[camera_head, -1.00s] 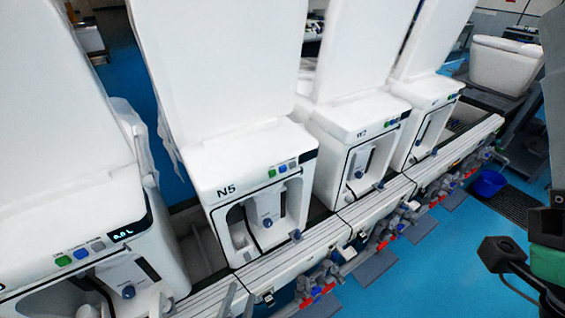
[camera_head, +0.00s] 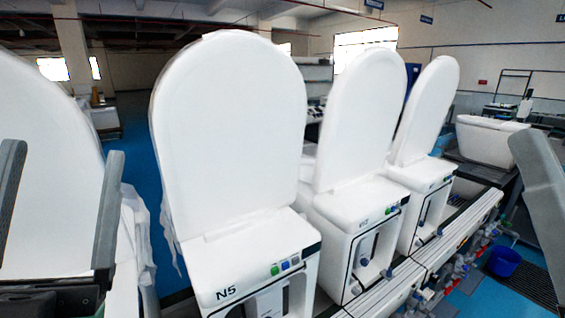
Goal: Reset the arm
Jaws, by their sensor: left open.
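My left gripper (camera_head: 58,215) is at the lower left of the head view. Its two dark grey fingers point up and stand wide apart, with nothing between them. It is in front of the leftmost white toilet lid (camera_head: 45,130), which it partly hides. A grey part of my right arm (camera_head: 545,190) shows at the right edge. My right gripper's fingertips cannot be made out clearly.
A toilet test unit marked N5 (camera_head: 250,262) has its lid (camera_head: 232,130) raised. More units with raised lids (camera_head: 360,120) (camera_head: 428,110) stand along the line to the right. A blue bucket (camera_head: 504,262) sits on the floor. A white tank (camera_head: 490,138) stands at the back right.

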